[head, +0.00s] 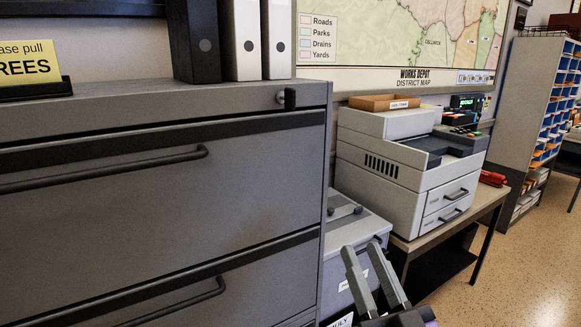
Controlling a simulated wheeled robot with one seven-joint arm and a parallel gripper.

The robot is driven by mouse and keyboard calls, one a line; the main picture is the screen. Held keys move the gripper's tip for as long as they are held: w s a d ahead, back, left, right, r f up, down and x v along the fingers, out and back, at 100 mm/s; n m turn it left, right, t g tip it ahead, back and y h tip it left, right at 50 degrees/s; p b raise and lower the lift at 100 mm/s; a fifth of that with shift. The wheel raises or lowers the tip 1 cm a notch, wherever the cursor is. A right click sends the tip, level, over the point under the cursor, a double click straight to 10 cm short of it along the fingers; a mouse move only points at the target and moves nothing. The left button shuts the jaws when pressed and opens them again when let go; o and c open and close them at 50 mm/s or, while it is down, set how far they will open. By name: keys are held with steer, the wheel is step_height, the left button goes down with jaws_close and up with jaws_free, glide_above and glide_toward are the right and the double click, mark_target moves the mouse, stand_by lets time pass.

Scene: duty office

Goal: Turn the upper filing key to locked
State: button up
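The grey filing cabinet (120,185) fills the left of the head view. Near the right end of its top rail is a round lock (280,98) with a dark key (290,98) whose grip stands upright. I see no lock markings and cannot tell which position means locked. No second filing key shows. My gripper (362,247) is at the bottom centre, right of the cabinet and well below the key. Its two grey fingers point up and are apart, with nothing seen between them. It does not touch the key.
Drawer handles (110,170) stick out from the cabinet front. Binders (245,40) and a yellow sign (28,70) stand on top. A lower grey box (350,225) and a printer (405,175) on a table are to the right. Open floor (500,265) lies at the lower right.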

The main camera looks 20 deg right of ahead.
steer(key=w+r+t, duration=0.1)
steer(key=w+r, duration=0.5)
steer(key=r, duration=0.3)
steer(key=n+y, duration=0.3)
steer(key=y, duration=0.1)
glide_toward(294, 101)
step_height(294, 101, up, 4)
steer(key=d, duration=0.3)
steer(key=w+a+n+g+y, duration=0.1)
steer(key=w+a+g+y, duration=0.1)
steer(key=w, duration=0.1)
steer(key=shift+w+a+f+n+b, duration=0.3)
steer(key=shift+a+f+n+b, duration=0.05)
steer(key=shift+a+f+n, duration=0.05)
steer(key=p+x, duration=0.1)
steer(key=x, duration=0.5)
steer(key=shift+w+r, duration=0.15)
steer(key=shift+w, duration=0.25)
jaws_close()
